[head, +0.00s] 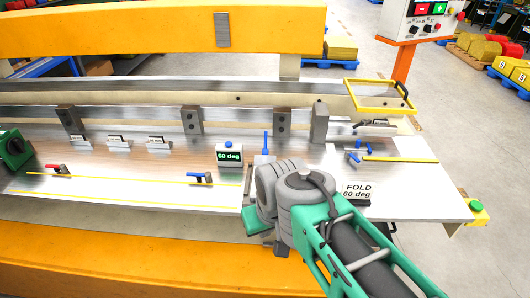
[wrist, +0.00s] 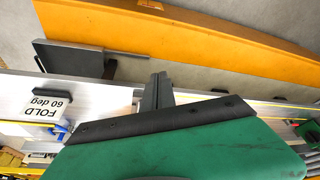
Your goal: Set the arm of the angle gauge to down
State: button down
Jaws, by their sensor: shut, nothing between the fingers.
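A small display box reading "60 deg" (head: 229,155) stands on the metal bed in the head view. Right of it, a thin blue upright lever (head: 265,143) rises from behind my wrist. It looks like the angle gauge's arm pointing up, but its base is mostly hidden. My gripper (wrist: 161,80) shows in the wrist view as dark fingers, shut and empty, beyond my green hand. The fingers touch nothing that I can make out. In the head view my wrist hides the fingertips. The gauge cannot be made out in the wrist view.
A "FOLD 60 deg" sign (head: 357,191) stands right of my wrist. Clamps with a red handle (head: 58,168) and a blue handle (head: 200,178) lie to the left. The orange beam (head: 130,245) runs along the front. The bed's left-front stretch is mostly clear.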

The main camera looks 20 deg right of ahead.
aim_at(265, 140)
jog(key=c, duration=2.2)
grip_release()
